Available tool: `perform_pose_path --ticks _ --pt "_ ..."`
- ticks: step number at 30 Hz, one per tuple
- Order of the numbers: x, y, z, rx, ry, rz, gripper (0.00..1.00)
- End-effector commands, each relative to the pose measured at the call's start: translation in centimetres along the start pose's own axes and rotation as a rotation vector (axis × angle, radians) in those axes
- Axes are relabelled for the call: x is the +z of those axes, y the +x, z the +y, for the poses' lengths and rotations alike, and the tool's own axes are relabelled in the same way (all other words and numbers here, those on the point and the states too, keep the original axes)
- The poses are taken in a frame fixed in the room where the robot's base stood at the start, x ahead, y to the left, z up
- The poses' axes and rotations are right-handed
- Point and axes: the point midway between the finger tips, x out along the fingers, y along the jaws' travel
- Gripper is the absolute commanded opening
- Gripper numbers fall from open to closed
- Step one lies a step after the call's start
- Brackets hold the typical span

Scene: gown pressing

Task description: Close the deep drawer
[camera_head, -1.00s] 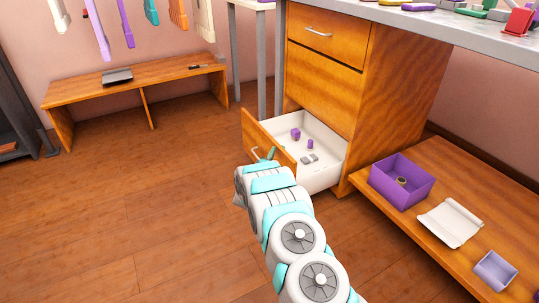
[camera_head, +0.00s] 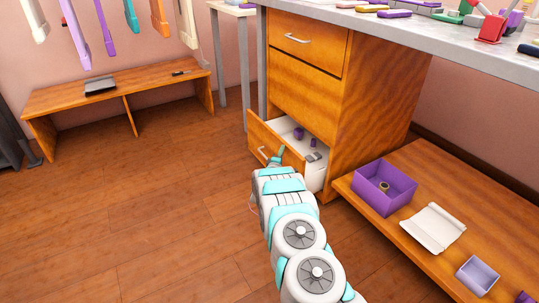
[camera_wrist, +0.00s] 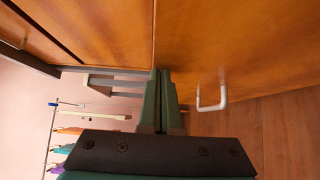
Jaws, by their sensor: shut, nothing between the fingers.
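The deep drawer (camera_head: 291,158) is the bottom drawer of the wooden cabinet and stands partly open. Its inside is white and holds small purple blocks (camera_head: 299,133) and a grey piece (camera_head: 313,156). My gripper (camera_head: 277,152) is shut and empty at the drawer's wooden front, beside its pale handle (camera_head: 262,154). In the wrist view the closed fingertips (camera_wrist: 161,72) lie against or very near the wood, with the handle (camera_wrist: 212,97) to their right and not between them. My arm hides part of the drawer front; I cannot tell exact contact.
Two upper drawers (camera_head: 305,62) are shut. A low bench (camera_head: 60,99) stands at the back left. The floor on the left is clear.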

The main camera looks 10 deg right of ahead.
Motion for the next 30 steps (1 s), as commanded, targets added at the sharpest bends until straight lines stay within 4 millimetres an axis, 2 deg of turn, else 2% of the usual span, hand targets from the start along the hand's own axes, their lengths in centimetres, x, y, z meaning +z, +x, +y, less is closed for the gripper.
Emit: perform_pose_path --ticks 1,6,15,23,30 --pt "1.5 1.2 0.1 0.004 0.001 -0.008 0.0" --pt "4.8 4.4 -0.1 0.003 -0.001 -0.008 0.0" --pt "8.5 8.2 -0.1 0.003 -0.002 -0.004 0.0" --pt "10.1 10.0 0.0 0.003 0.0 -0.001 0.0" --pt "9.9 9.9 0.1 0.001 0.0 0.0 0.0"
